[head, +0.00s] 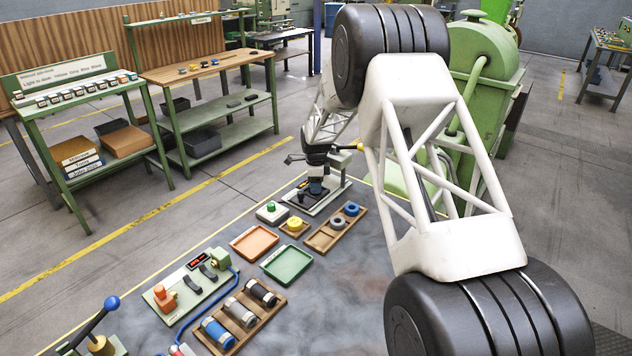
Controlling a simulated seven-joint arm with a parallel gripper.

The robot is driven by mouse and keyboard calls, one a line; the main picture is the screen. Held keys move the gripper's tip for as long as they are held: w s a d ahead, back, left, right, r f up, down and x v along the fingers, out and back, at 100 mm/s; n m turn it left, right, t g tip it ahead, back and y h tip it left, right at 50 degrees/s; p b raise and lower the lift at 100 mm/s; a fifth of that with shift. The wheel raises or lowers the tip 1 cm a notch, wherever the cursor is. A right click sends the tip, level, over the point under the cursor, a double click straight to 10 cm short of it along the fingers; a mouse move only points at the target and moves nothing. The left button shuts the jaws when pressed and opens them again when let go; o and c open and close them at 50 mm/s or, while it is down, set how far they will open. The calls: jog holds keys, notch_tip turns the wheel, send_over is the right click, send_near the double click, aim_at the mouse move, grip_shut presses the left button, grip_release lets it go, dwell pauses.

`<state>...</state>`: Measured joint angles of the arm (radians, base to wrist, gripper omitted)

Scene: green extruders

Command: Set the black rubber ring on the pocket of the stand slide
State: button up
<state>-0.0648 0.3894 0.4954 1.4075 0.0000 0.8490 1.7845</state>
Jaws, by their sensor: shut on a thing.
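My gripper (316,184) is at the far end of the table, low over the stand slide (322,207), a pale plate with a dark middle. It is shut on a small dark thing, which I take to be the black rubber ring; its outline merges with the black fingers. The pocket of the slide is hidden under the gripper. I cannot tell whether the ring touches the slide.
A wooden tray (322,243) right of the slide holds a blue ring (352,208) and a grey ring (337,222). The table's right middle is clear.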

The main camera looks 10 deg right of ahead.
dwell(0.4)
jog(key=o, duration=1)
notch_tip(320, 180, up, 8)
jog(key=shift+f, duration=0.15)
dwell(0.3)
